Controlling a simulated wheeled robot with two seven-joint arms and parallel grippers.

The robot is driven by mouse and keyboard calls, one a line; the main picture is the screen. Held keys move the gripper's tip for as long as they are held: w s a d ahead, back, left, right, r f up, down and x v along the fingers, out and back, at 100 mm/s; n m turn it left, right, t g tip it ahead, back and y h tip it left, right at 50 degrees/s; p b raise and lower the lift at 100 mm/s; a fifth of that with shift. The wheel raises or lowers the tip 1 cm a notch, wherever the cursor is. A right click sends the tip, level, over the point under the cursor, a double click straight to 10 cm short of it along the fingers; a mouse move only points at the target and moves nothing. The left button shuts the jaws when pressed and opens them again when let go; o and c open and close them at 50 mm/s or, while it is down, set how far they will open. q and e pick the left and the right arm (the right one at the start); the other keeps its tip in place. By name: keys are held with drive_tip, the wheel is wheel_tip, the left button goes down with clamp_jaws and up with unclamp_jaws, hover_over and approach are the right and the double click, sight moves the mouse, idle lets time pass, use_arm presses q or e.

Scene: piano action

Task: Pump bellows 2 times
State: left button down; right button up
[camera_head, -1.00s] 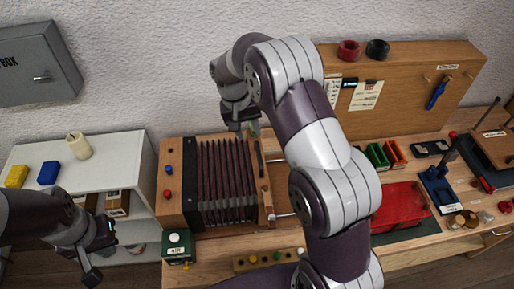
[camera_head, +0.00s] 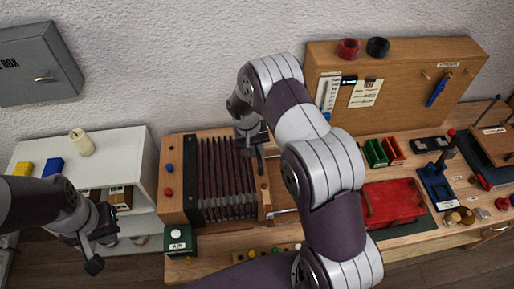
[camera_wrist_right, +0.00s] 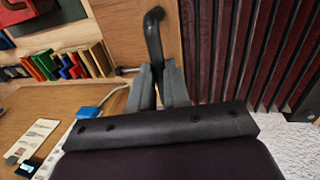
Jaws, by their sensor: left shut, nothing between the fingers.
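The bellows (camera_head: 225,180) stands on the bench, with dark red pleats between two wooden end boards. A black hooked handle (camera_wrist_right: 153,35) is on its right end board, seen in the right wrist view beside the pleats. My right gripper (camera_wrist_right: 158,72) is at this handle, one finger on each side of it. Whether the fingers press on it cannot be told. In the head view my right gripper (camera_head: 252,145) is over the right end of the bellows, partly hidden by its own wrist. My left gripper (camera_head: 100,250) is shut and empty, left of the bench.
A green box (camera_head: 180,240) is in front of the bellows. A red tray (camera_head: 393,203) and coloured bins (camera_head: 383,152) lie to the right. A white shelf (camera_head: 120,150) stands at the left. My right arm covers the bench's middle.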

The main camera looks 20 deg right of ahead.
clamp_jaws()
drive_tip(key=s+d+b, duration=0.2)
drive_tip(key=s+d, duration=0.1)
drive_tip(key=d, duration=0.8)
drive_tip(key=shift+d, duration=0.4)
drive_tip(key=o, duration=0.7)
unclamp_jaws()
drive_tip(key=shift+a+r, duration=0.15)
drive_tip(key=r+b, duration=0.1)
drive_tip(key=r, duration=0.3)
drive_tip(key=a+r+b, duration=0.1)
drive_tip(key=r, duration=0.3)
drive_tip(key=a+r+b, duration=0.1)
drive_tip(key=r+b, duration=0.1)
drive_tip(key=r, duration=0.2)
drive_tip(key=shift+w+a+r, duration=0.15)
drive_tip(key=shift+a+r, duration=0.1)
